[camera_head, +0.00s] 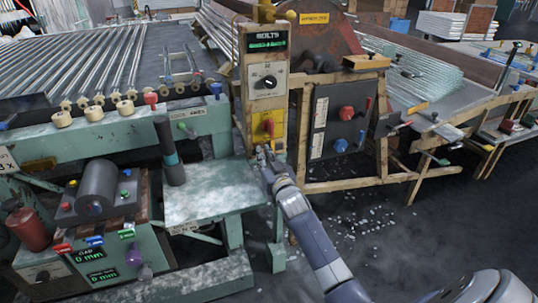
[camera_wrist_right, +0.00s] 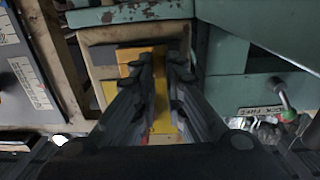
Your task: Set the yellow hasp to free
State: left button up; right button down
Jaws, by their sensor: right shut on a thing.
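The yellow hasp (camera_wrist_right: 161,100) shows in the right wrist view as a yellow strip between my fingers, on the front of a wooden-edged post. My right gripper (camera_wrist_right: 163,68) is shut on it from both sides, and the fingers hide part of it. My left gripper is not in view.
A green metal bench (camera_head: 215,205) stands left of my right arm. A dark panel with red and blue knobs (camera_head: 335,125) is to the right. Glass bits litter the floor.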

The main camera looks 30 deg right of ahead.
jog(key=shift+w+a, duration=0.15)
jog(key=shift+a, duration=0.55)
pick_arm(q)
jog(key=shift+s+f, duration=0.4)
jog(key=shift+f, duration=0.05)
pick_arm(e)
jog(key=c, duration=1.9)
grip_release()
jog(key=shift+o, duration=1.3)
jog(key=shift+a, duration=0.1)
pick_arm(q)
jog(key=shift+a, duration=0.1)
pick_arm(e)
jog(key=v, duration=1.2)
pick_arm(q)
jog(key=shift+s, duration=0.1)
pick_arm(e)
jog(key=shift+f, duration=0.15)
